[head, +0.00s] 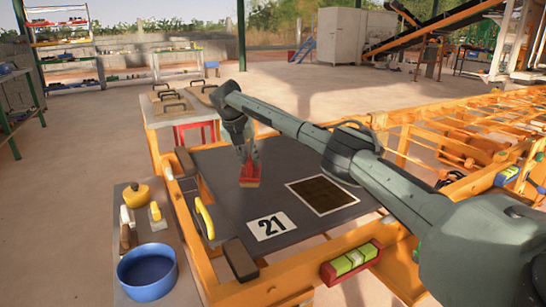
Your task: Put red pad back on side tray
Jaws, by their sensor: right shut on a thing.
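The red pad (250,181) is a small red block with a paler top edge. My right gripper (248,163) points down and is shut on it. The pad is over the dark grey table top, left of the framed dark square; I cannot tell whether it touches the surface. The side tray (176,217) is the narrow grey surface at the left, apart from the pad. It carries a blue bowl (147,274), a yellow rounded item (137,196) and small hand tools (155,212). My left gripper is out of view.
The dark table top (222,213) bears a white "21" card (271,225) and a framed dark square (322,194). A yellow handle (204,217) stands at its left edge. An orange frame (292,270) with a spirit level (351,263) runs along the front.

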